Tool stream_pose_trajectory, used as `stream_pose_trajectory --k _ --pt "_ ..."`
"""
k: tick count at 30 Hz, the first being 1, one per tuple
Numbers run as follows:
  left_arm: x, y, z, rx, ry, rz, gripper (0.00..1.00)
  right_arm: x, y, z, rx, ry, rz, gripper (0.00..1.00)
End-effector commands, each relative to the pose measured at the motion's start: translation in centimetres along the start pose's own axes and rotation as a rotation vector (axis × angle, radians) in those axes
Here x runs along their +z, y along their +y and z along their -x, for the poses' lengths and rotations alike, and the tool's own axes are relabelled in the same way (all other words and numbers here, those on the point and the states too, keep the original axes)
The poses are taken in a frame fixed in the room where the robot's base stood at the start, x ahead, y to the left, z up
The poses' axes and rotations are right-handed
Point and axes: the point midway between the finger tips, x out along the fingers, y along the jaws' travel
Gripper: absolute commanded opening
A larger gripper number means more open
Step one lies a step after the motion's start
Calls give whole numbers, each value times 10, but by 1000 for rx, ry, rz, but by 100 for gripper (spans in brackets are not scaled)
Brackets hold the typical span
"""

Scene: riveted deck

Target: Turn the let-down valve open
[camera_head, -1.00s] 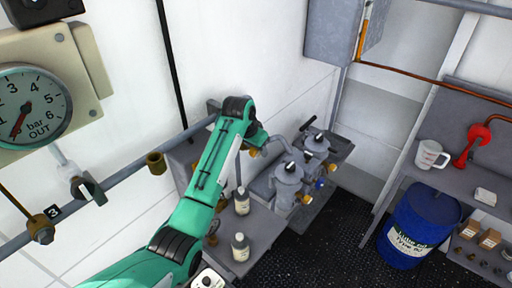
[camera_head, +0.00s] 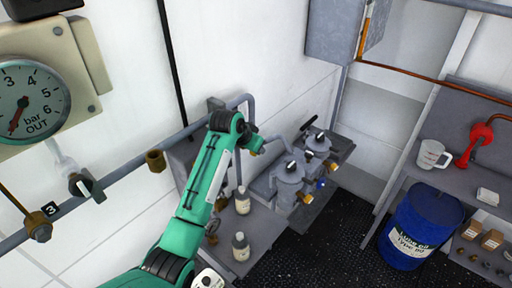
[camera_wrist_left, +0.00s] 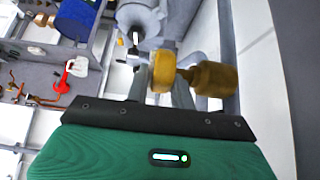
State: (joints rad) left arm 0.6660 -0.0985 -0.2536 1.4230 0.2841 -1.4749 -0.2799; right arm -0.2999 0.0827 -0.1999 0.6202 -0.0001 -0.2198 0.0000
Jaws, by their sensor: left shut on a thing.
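In the left wrist view my left gripper (camera_wrist_left: 163,88) has its grey fingers closed around a yellow handle (camera_wrist_left: 163,70). A brass valve body (camera_wrist_left: 212,78) sits just to the right of that handle, partly blurred. I cannot read a label there, so I cannot confirm it as the let-down valve. My right gripper is in neither view.
A pipe with a lever valve (camera_head: 85,186) and brass fittings (camera_head: 155,161) runs along the left wall. Grey filter housings (camera_head: 290,175) and bottles (camera_head: 241,246) stand near my arm. A blue drum (camera_head: 424,226) and a mug (camera_head: 432,154) are at the right. Dark floor between is clear.

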Motion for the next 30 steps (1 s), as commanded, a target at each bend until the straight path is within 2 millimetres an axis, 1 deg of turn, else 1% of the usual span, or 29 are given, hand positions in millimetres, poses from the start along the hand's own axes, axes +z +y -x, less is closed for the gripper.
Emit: stream_pose_trajectory --k 2,3,5,6,15,17,20,23,30 --pt "-1 0 0 -1 1 0 1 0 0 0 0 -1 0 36" --pt "-1 0 0 -1 1 0 30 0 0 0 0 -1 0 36" --pt "-1 0 0 0 1 0 41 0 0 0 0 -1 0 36" --pt "-1 0 0 0 0 0 45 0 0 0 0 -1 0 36" --pt "0 0 1 0 0 0 45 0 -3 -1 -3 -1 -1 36" --pt "0 0 4 -1 2 0 45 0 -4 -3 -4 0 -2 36" --pt "0 -1 13 -2 3 -1 45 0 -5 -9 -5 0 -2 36" --pt "1 0 29 -2 4 -3 45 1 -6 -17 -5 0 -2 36" --pt "1 0 85 -4 6 -3 45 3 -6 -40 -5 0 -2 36"
